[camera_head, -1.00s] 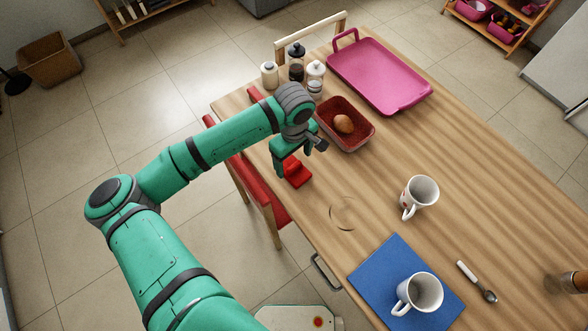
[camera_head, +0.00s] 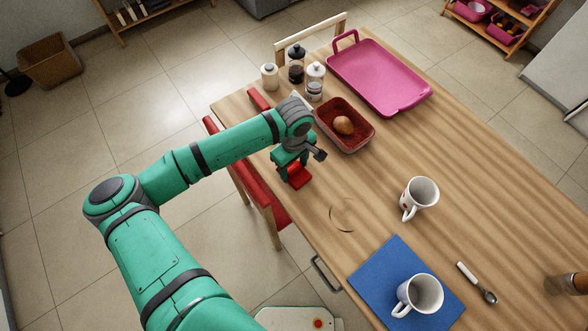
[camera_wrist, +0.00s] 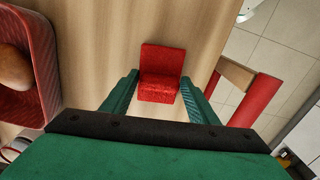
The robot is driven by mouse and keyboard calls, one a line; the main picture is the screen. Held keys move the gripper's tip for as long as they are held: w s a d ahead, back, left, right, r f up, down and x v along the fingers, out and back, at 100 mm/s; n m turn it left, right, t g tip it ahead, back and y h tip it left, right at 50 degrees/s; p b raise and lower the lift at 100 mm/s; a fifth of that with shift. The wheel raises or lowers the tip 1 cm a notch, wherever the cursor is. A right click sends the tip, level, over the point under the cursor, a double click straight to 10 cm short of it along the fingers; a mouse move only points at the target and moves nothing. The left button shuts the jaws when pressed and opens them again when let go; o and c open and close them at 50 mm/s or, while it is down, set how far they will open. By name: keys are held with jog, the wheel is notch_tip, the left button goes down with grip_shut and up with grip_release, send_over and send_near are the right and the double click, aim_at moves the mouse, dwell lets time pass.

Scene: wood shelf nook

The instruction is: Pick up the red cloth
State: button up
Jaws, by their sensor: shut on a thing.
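The red cloth (camera_head: 298,177) is a small folded piece at the left edge area of the wooden table (camera_head: 390,195). In the wrist view the cloth (camera_wrist: 160,68) lies between the two green fingers, one part flat and one part raised nearer to me. My gripper (camera_head: 294,170) is over the cloth, pointing down, and is shut on it. In the wrist view my gripper (camera_wrist: 158,92) has a finger on each side of the cloth. The cloth looks to be at the tabletop; its underside is hidden.
A red basket (camera_head: 361,138) holding a brown round item (camera_head: 343,125) stands close by on the table. Jars (camera_head: 315,82) and a pink tray (camera_head: 380,75) are behind. Mugs (camera_head: 420,190) and a blue mat (camera_head: 375,275) lie nearer. A red chair (camera_head: 262,185) stands beside the table edge.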

aim_at(294, 167)
jog(key=shift+r, duration=0.45)
notch_tip(294, 167, up, 2)
jog(key=shift+r, duration=0.15)
jog(key=s+a+r, duration=0.5)
jog(key=s+r, duration=0.4)
jog(key=s, duration=0.4)
jog(key=shift+r, duration=0.4)
jog(key=shift+o, duration=1)
jog(key=shift+d, duration=0.1)
jog(key=shift+c, duration=0.5)
